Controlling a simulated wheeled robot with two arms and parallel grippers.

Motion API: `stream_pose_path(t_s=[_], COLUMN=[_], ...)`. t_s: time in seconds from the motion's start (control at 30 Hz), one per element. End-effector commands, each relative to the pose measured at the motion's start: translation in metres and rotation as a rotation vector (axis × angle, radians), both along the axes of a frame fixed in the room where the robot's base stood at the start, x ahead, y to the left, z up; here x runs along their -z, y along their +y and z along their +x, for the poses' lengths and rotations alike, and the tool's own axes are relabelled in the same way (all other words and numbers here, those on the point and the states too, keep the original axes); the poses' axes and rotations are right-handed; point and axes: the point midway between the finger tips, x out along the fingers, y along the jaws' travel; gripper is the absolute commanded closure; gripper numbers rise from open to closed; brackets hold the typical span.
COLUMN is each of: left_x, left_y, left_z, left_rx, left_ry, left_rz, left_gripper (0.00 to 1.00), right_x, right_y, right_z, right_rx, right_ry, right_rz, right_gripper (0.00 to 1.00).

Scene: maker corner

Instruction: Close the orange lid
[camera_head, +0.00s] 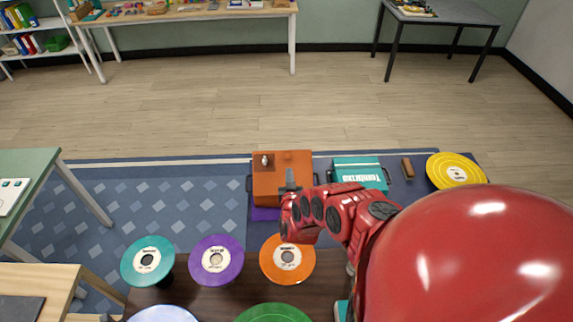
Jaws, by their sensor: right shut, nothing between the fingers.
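An orange lid (268,185) sits over a purple box (264,214) at the middle of the picture, beyond the dark table edge. A strip of purple shows below the orange. I cannot tell from this view whether the lid is fully down. A small dark and white piece (265,161) shows on its upper part. My right gripper (290,177) is shut and empty, in front of the orange lid in the picture. Whether it touches the lid is unclear. My red right arm comes in from the right and hides the box's lower right. My left gripper is out of view.
A teal box (358,172) and a yellow disc (456,170) are right of the orange lid. Teal (147,261), purple (216,260), orange (288,257) and green (273,314) discs are nearer, around the dark brown table (190,293). The wooden floor behind is clear.

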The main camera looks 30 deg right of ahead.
Motion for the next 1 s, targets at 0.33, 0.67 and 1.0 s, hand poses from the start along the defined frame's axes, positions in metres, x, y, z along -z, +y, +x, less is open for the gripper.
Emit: stream_pose_path(t_s=[0.33,0.67,1.0], left_x=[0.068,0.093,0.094], left_y=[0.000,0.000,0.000], left_z=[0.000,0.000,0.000], left_rx=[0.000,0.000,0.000], left_ry=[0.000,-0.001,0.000], left_rz=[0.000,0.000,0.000], left_gripper=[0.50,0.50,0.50], right_x=[0.020,0.020,0.041], right_y=[-0.029,-0.049,-0.056], right_z=[0.052,0.084,0.094], right_rx=[-0.005,-0.003,-0.002], right_ry=[0.001,-0.001,0.002], right_rz=[-0.005,0.000,-0.001], right_gripper=[1.00,1.00,1.00])
